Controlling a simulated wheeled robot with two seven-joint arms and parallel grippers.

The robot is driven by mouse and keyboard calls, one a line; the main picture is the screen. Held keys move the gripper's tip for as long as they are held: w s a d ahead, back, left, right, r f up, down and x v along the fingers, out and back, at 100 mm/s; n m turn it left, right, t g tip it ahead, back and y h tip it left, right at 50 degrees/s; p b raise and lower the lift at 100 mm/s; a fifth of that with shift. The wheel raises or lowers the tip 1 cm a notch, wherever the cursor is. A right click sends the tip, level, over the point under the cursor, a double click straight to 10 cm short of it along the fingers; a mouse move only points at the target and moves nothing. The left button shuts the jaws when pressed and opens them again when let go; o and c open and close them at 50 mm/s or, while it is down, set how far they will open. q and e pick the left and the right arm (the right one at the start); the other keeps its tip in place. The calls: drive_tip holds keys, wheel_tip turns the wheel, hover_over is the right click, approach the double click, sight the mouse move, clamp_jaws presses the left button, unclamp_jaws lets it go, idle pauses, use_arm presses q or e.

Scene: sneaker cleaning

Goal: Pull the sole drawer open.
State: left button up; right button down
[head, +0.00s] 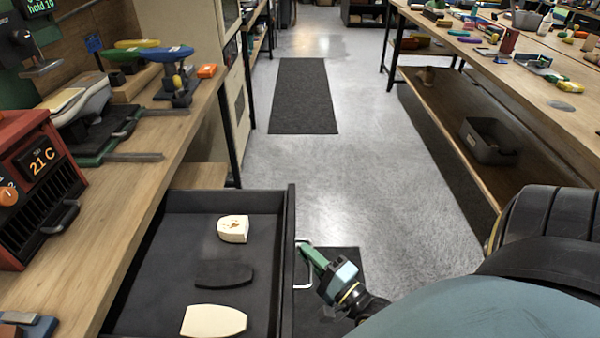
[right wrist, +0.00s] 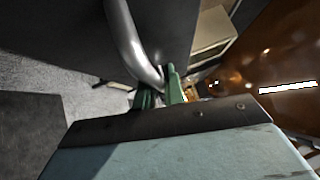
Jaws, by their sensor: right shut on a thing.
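The sole drawer (head: 290,230) is dark grey and stands pulled out from under the workbench on the left in the head view. Several sole pieces lie inside: a cream heel block (head: 233,229), a black sole (head: 223,274) and a cream sole (head: 214,320). My right gripper (head: 304,250) is at the drawer's front face, shut on its silver bar handle (head: 300,285). In the right wrist view the green fingers (right wrist: 160,92) sit around the end of the curved handle (right wrist: 130,45). My left gripper is not in view.
The workbench (head: 165,140) on the left carries a red heater box (head: 35,185) and shoe stands. A second bench (head: 520,85) runs along the right, with a grey bin (head: 488,142) on its lower shelf. The aisle floor (head: 380,200) between them is clear.

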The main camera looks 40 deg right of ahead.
idle(0.3)
drive_tip(key=c, duration=1.5)
unclamp_jaws()
drive_tip(key=shift+s, duration=0.15)
